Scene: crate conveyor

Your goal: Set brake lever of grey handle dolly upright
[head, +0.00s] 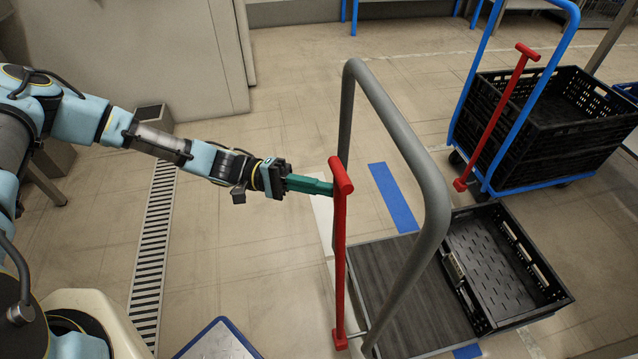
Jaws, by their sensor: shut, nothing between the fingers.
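The grey handle (395,118) rises from the near side of a dolly with a dark ribbed deck (390,285). Its red brake lever (340,250) has its pivot low by the handle's foot and a T-shaped grip on top. The lever looks close to upright in the head view; its exact tilt is hard to tell. My gripper (328,187), with green fingers, is shut and empty. It reaches in from the left, its tips right beside the lever just under the grip. I cannot tell whether they touch it.
A black crate (542,265) sits at the deck's right. Behind it stands a blue-handled dolly (471,85) with a tilted red lever (497,112) and a black crate (540,140). A blue-edged platform (218,342) is at the bottom.

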